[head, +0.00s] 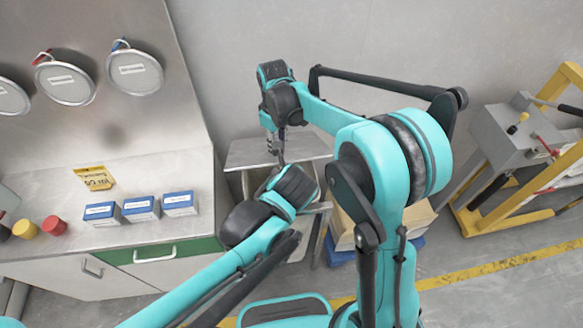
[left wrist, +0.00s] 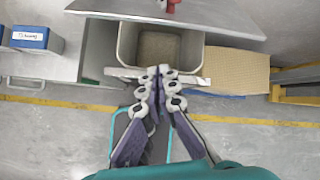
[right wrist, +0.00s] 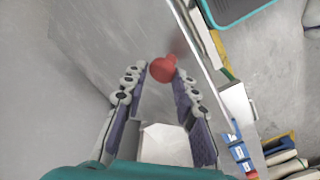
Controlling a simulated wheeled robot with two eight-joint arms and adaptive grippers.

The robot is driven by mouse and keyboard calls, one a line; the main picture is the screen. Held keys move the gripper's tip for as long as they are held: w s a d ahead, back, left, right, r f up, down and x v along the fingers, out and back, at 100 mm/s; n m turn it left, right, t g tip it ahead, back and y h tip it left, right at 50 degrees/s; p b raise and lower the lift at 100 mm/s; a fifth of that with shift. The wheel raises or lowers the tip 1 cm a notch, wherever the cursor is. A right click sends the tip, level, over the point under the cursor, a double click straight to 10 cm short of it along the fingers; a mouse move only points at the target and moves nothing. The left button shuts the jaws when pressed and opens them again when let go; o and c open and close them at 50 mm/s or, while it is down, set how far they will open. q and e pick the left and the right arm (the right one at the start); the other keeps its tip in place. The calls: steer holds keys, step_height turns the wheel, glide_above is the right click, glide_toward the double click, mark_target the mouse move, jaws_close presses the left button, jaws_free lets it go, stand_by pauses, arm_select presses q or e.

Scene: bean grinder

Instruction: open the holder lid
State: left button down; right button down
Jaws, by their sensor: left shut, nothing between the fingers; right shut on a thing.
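The holder lid (head: 255,151) is a grey metal plate with a red knob, which shows in the right wrist view (right wrist: 162,68) and at the top of the left wrist view (left wrist: 172,6). The lid (left wrist: 200,18) stands raised above the open pale holder bin (left wrist: 127,45), whose brownish inside is visible. My right gripper (right wrist: 160,75) is shut on the red knob, its fingers on either side. My left gripper (left wrist: 158,78) is shut and empty at the front rim of the bin. In the head view, my left fingers are mostly hidden by the wrist.
A steel counter (head: 100,240) with blue-white boxes (head: 141,207) and round caps stands to the left. A cardboard-coloured box (left wrist: 235,72) is right of the bin. A yellow-framed machine (head: 530,150) stands far right. A wall is close behind.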

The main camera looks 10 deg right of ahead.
mark_target(290, 160)
steer(key=shift+w+d+f, duration=0.1)
steer(key=shift+w+d, duration=0.15)
steer(key=shift+w, duration=0.1)
arm_select(q)
steer(key=w+d+f+m, duration=0.35)
steer(key=w+f, duration=0.25)
steer(key=f, duration=0.3)
steer(key=shift+w+r, duration=0.4)
steer(key=shift+r, duration=0.4)
steer(key=shift+w+r, duration=0.4)
steer(key=shift+r, duration=0.4)
steer(key=shift+w+r, duration=0.65)
steer(key=shift+r, duration=0.2)
steer(key=shift+w+r, duration=0.15)
arm_select(e)
steer(key=shift+s+f, duration=0.1)
